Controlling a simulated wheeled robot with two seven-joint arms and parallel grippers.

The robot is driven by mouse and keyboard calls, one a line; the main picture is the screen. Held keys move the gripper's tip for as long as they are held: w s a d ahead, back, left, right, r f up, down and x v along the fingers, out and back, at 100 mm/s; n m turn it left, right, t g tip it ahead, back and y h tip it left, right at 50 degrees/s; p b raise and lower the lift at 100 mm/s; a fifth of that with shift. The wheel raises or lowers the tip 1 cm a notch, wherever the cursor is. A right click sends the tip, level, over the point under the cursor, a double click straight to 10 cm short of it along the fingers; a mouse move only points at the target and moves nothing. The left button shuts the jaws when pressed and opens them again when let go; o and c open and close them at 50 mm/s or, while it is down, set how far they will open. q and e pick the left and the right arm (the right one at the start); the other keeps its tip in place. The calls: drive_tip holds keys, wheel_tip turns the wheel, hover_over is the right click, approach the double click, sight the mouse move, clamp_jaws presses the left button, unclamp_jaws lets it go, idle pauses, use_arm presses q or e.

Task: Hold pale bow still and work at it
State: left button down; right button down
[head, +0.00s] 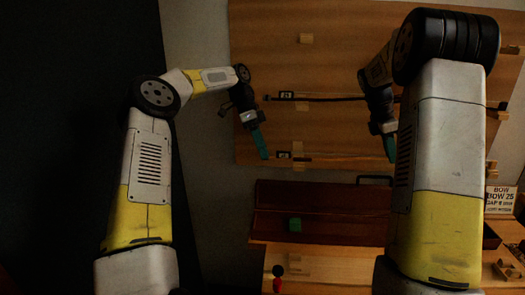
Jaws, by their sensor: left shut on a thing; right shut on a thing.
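The pale bow (345,159) lies level along the lower part of the upright wooden board, its stick orange-brown. My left gripper (263,154) is shut at its left end, teal fingers pointing down. My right gripper (391,157) is shut further right along the same bow, partly hidden by my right forearm. The contact at both fingertips is small and dark. The bow's part right of my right gripper is mostly hidden behind my arm.
A darker bow (335,99) hangs above on the wooden board (340,55). Below are an open dark red case (340,200), a green block (294,224) and a wooden bench (335,265). A sign (500,200) reading "BOW 25" stands at right.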

drive_tip(key=shift+d, duration=0.1)
idle(0.4)
use_arm(q)
drive_tip(key=c, duration=1.3)
unclamp_jaws()
drive_tip(key=shift+c, duration=0.2)
drive_tip(key=v, duration=0.7)
drive_tip(key=shift+w, duration=0.2)
drive_tip(key=shift+a+r, duration=0.1)
drive_tip(key=shift+r, duration=0.05)
use_arm(e)
drive_tip(key=c, duration=1.5)
unclamp_jaws()
drive_tip(key=shift+o, duration=0.2)
drive_tip(key=shift+r, duration=0.1)
